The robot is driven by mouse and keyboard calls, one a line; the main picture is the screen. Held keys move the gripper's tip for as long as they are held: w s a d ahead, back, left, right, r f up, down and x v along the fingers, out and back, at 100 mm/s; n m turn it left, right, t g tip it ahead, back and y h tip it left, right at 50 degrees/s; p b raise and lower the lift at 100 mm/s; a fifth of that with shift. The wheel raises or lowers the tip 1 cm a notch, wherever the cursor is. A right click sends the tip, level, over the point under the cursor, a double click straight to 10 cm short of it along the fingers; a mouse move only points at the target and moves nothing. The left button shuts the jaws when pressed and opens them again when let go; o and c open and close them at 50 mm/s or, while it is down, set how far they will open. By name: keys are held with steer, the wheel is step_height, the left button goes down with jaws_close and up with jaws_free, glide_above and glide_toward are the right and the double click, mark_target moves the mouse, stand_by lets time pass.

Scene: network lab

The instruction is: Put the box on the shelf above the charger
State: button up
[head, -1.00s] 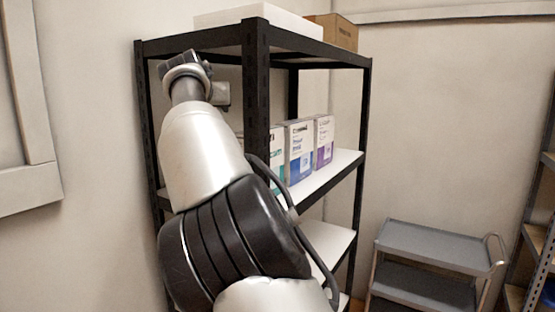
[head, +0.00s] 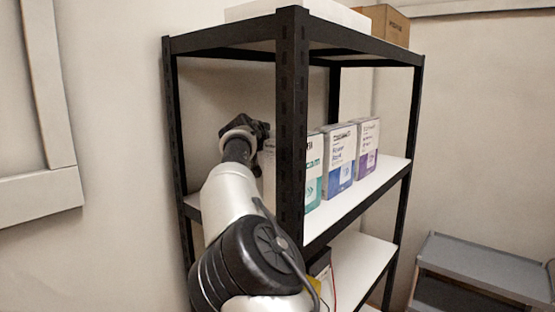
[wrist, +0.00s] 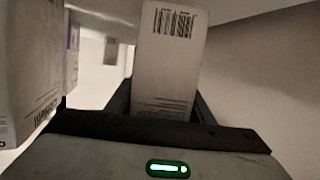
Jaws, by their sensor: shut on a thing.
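My gripper (head: 262,135) is inside the left end of the black shelving unit, at the level of the middle shelf (head: 335,210). In the wrist view the gripper (wrist: 162,108) is shut on a white box (wrist: 168,65) with a barcode, which stands up between the fingers. In the head view only a pale strip of this box (head: 269,168) shows beside the front post; I cannot tell whether its base touches the shelf. A dark item with yellow and a red cable (head: 319,268), possibly the charger, sits on the shelf below, partly hidden by the post and my arm.
A teal box (head: 314,175), a blue box (head: 340,160) and a purple box (head: 367,145) stand in a row on the middle shelf. The front post (head: 291,120) is close beside my arm. A grey cart (head: 485,265) stands at the right.

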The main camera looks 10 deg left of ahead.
steer(key=shift+f, duration=2)
steer(key=shift+f, duration=0.2)
steer(key=o, duration=1.1)
steer(key=shift+r, duration=0.1)
steer(key=shift+c, duration=0.2)
steer(key=b+v, duration=0.3)
steer(key=v, duration=0.3)
steer(key=shift+s+a+r, duration=0.1)
steer(key=shift+s, duration=0.3)
steer(key=shift+s+r, duration=0.2)
steer(key=shift+s, duration=0.15)
